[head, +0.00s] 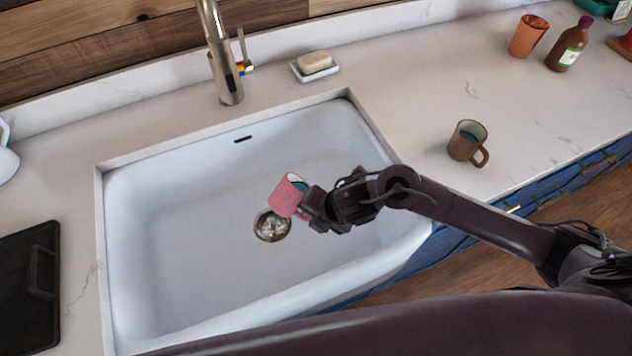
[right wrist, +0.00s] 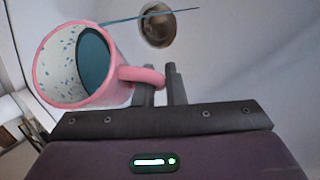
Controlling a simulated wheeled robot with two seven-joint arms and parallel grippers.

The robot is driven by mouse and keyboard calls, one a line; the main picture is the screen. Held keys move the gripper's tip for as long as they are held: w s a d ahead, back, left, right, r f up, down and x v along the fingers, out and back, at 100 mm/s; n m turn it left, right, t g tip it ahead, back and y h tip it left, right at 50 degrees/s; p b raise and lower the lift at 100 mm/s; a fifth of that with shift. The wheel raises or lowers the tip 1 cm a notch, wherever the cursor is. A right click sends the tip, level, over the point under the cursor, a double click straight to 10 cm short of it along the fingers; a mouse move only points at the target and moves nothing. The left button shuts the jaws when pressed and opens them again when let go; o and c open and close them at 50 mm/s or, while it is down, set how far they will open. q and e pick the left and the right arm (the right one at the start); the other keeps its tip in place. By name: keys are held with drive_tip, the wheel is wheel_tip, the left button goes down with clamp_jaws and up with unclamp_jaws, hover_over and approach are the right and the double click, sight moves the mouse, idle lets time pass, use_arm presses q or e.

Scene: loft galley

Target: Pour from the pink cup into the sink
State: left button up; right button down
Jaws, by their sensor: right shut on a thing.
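The pink cup (head: 287,197) is tilted in the air over the white sink (head: 185,215), near the drain (head: 271,226) in the head view. My right gripper (head: 307,207) is shut on its handle. In the right wrist view the pink cup (right wrist: 112,92) shows a speckled white inside with teal liquid, and the fingers (right wrist: 162,76) close on the handle. A thin teal streak (right wrist: 150,16) runs from near the rim across the drain (right wrist: 157,28). My left gripper is not in view.
A faucet (head: 222,60) stands behind the sink, beside a soap dish (head: 315,69). A brown mug (head: 466,142) stands on the right counter (head: 420,95). An orange cup (head: 528,36) and a brown bottle (head: 570,45) are farther back. A black board (head: 28,290) lies left.

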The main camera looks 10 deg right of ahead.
sight(292, 213)
drive_tip(key=shift+a+r+y, duration=0.2)
drive_tip(key=shift+r+y, duration=0.1)
drive_tip(key=shift+y, duration=0.5)
idle(0.8)
drive_tip(key=shift+s+a+r+m+g+y, duration=0.1)
drive_tip(key=shift+r+m+g+y, duration=0.15)
drive_tip(key=shift+y, duration=0.35)
drive_tip(key=shift+a+r+m+g+y, duration=0.15)
drive_tip(key=shift+m+g+y, duration=0.15)
drive_tip(key=shift+y, duration=0.3)
idle(0.9)
drive_tip(key=shift+d+r+g+y+b, duration=0.3)
drive_tip(key=shift+d+y, duration=0.25)
drive_tip(key=shift+y, duration=0.25)
idle(0.6)
drive_tip(key=shift+r+m+y+b, duration=0.4)
drive_tip(key=shift+m+y+b, duration=0.2)
drive_tip(key=shift+y, duration=0.5)
idle(0.8)
drive_tip(key=shift+r, duration=0.1)
drive_tip(key=shift+a+f+n+h+p, duration=0.15)
drive_tip(key=shift+f+n+h+p, duration=0.1)
drive_tip(key=shift+h+p, duration=0.3)
drive_tip(key=shift+a+f+n+h+p, duration=0.1)
drive_tip(key=shift+f+n+h+p, duration=0.15)
drive_tip(key=shift+h, duration=0.4)
drive_tip(key=shift+a+f+h, duration=0.15)
drive_tip(key=shift+a+h, duration=0.05)
drive_tip(key=shift+h, duration=0.2)
